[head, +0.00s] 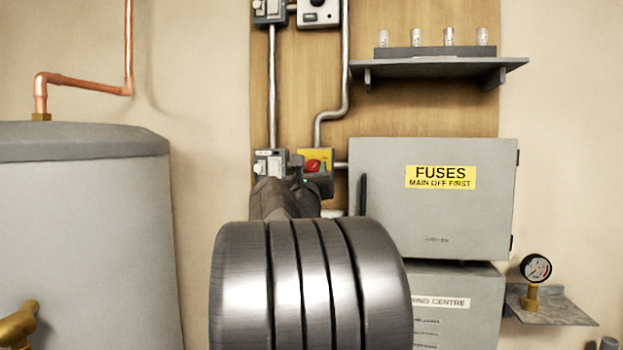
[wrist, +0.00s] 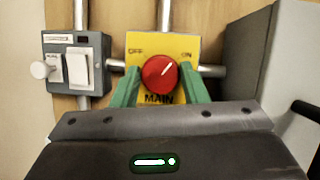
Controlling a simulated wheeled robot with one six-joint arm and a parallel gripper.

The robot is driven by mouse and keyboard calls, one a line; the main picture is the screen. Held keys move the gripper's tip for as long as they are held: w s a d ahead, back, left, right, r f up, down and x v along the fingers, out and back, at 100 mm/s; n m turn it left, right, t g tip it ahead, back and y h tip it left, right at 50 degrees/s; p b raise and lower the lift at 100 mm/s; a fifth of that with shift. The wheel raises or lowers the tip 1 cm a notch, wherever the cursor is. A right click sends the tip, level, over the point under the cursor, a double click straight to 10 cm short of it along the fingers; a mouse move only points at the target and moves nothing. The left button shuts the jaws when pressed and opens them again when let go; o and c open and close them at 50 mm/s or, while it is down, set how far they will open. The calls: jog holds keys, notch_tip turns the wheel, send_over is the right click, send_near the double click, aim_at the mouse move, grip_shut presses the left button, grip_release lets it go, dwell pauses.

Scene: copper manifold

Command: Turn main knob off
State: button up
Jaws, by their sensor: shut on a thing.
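The main knob (wrist: 159,74) is round and red, on a yellow plate (wrist: 187,46) marked OFF at left, ON at right and MAIN below. Its white pointer line slants up and to the right, toward the ON side. My gripper (wrist: 158,82) is at the knob, with one green finger on each side of it, shut on it. In the head view the red knob (head: 313,166) shows just above my gripper (head: 312,176), and my arm hides part of the yellow plate (head: 325,154).
A grey switch box (wrist: 76,69) with a white knob and rocker is left of the plate. A grey fuse cabinet (head: 435,210) stands close on the right. A shelf (head: 430,69) holds several small fuses. A grey tank (head: 80,230) is at the far left.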

jog(key=n+y+b, duration=0.1)
jog(key=n, duration=0.1)
jog(key=n+y+b, duration=0.1)
jog(key=n, duration=0.2)
jog(key=shift+d+f+y+b, duration=0.1)
jog(key=shift+d+y+b, duration=0.05)
jog(key=shift+y+b, duration=0.2)
jog(key=shift+n+g+y, duration=0.4)
jog(key=shift+n+y, duration=0.55)
jog(key=shift+n, duration=1.05)
jog(key=shift+r+n+g+y+b, duration=0.2)
jog(key=shift+n+g+y+b, duration=0.15)
jog(key=shift+n, duration=0.85)
jog(key=n, duration=0.1)
jog(key=n+g+y+p, duration=0.1)
jog(key=n, duration=0.1)
jog(key=n+p, duration=0.1)
jog(key=n, duration=0.1)
jog(key=shift+r+g, duration=0.3)
jog(key=shift+g, duration=0.05)
jog(key=shift+f+n+g+p, duration=0.1)
jog(key=shift+n+g+p, duration=0.6)
jog(key=shift+n+p, duration=0.9)
jog(key=shift+n, duration=0.3)
